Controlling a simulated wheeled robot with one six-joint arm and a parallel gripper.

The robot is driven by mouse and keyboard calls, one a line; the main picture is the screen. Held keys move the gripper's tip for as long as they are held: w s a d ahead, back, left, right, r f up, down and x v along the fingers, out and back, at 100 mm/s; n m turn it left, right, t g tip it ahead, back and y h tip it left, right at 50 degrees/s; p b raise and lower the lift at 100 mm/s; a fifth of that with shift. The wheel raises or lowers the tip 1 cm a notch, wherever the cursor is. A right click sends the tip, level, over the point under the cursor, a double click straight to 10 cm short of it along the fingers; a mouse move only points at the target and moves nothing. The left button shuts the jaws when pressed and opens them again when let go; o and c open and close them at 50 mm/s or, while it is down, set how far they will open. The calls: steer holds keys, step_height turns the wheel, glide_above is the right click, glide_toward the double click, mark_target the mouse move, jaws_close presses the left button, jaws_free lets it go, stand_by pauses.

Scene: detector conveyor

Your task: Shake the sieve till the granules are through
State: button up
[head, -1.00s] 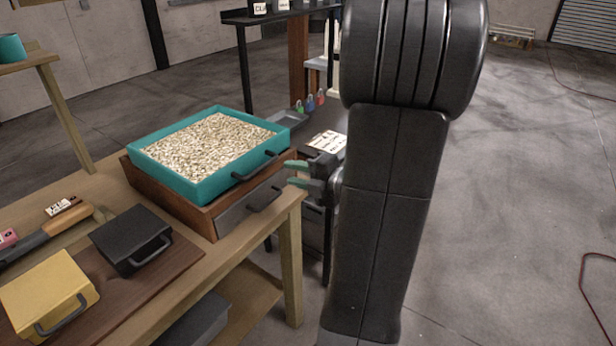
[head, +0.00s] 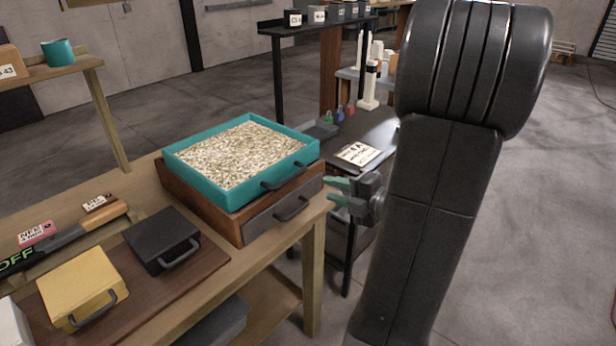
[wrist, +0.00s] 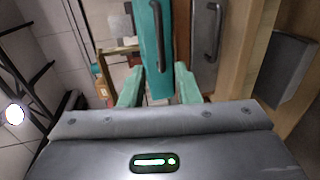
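The teal sieve (head: 215,190) is full of pale granules (head: 240,153) and sits on top of a brown wooden box (head: 190,205) at the table's right end. A dark handle (head: 283,176) is on the sieve's front side. My gripper (head: 338,191) is just right of the sieve and box, with its green fingers apart and pointing left. In the wrist view the two open fingers (wrist: 157,85) show with the sieve's teal side (wrist: 153,60) and dark handle ahead between and beyond them. Nothing appears gripped.
The box has a grey drawer front (head: 275,218) with its own handle below the sieve. A black block (head: 161,237) and a yellow block (head: 80,285) with handles lie on a dark board to the left. A dark side table (head: 372,132) with small padlocks stands behind.

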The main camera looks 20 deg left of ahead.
mark_target(294, 178)
steer(key=p+x, duration=0.1)
steer(key=x, duration=1.2)
steer(key=shift+w+a, duration=0.25)
steer(key=shift+a, duration=0.1)
jaws_close()
